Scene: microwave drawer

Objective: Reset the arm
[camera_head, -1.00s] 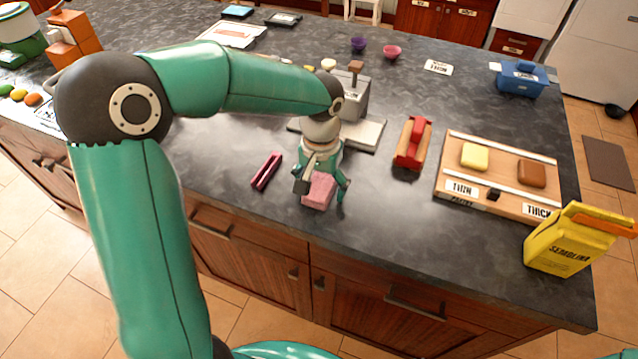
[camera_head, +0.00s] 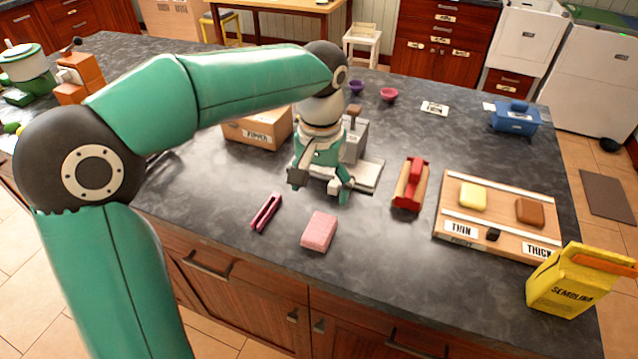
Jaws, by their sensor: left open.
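My left arm comes in from the left and arches over the dark counter. My left gripper (camera_head: 322,187) points down above the counter, open and with nothing seen between its fingers. A pink sponge-like block (camera_head: 319,231) lies on the counter, nearer the front edge and apart from the gripper. A grey device with a pale base (camera_head: 368,173) stands right behind the gripper and is partly hidden by it. My right gripper is not in view.
Maroon tongs-like piece (camera_head: 266,213) lies left of the block. A red tool (camera_head: 410,184), a board marked THIN and THICK (camera_head: 487,222) and a yellow semolina bag (camera_head: 569,283) stand to the right. A cardboard box (camera_head: 258,128) is behind the arm.

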